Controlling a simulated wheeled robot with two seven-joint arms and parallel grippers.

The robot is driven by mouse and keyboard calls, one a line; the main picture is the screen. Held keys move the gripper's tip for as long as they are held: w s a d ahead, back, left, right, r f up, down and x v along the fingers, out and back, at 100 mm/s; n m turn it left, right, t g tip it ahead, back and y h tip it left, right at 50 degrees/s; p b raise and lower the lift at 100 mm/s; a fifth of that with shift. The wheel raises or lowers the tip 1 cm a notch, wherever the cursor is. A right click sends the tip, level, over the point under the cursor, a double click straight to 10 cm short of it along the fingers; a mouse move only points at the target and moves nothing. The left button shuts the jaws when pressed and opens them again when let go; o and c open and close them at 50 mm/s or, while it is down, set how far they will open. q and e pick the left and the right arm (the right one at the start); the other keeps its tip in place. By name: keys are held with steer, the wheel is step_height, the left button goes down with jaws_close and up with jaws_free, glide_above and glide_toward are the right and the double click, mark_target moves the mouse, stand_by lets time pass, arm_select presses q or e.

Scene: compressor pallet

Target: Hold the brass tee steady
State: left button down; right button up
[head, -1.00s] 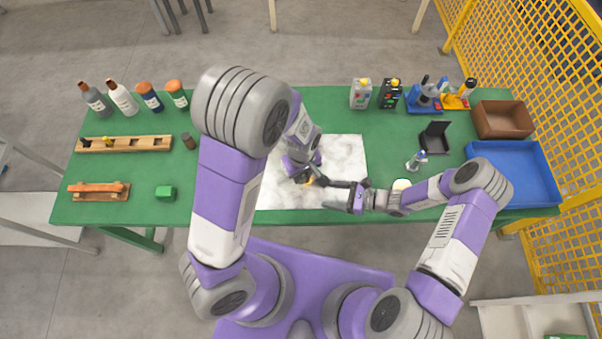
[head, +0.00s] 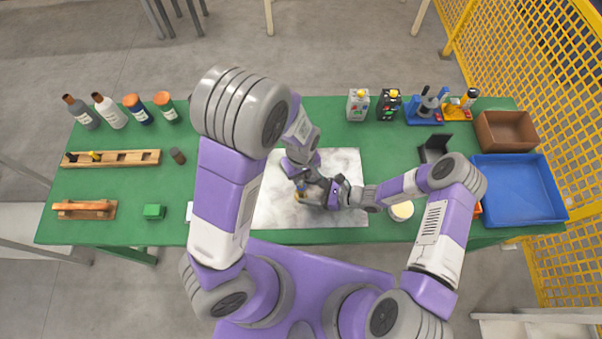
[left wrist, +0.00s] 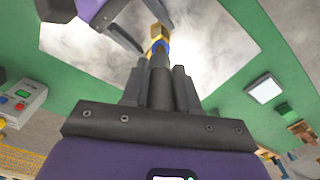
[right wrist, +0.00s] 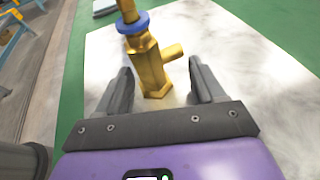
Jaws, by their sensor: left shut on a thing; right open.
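The brass tee (right wrist: 150,68) is upright in the right wrist view, with a short side branch and a blue collar (right wrist: 133,23) near its top. In the left wrist view its brass end (left wrist: 158,32) shows beyond the fingers. My right gripper (right wrist: 160,85) is open, one finger on each side of the tee's lower body, with gaps to both. In the head view, both grippers meet over the white marbled mat, and the tee is mostly hidden there.
The mat (head: 345,165) lies on the green table (head: 215,120). Bottles, a wooden rack (head: 125,158) and a green block (head: 154,212) are at left. A blue tray (head: 520,190), a brown bin (head: 507,132) and a black open box (head: 436,148) are at right.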

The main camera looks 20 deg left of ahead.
arm_select(q)
steer(key=shift+f+b, duration=0.3)
steer(key=shift+f, duration=0.15)
arm_select(e)
steer(key=shift+x, duration=1)
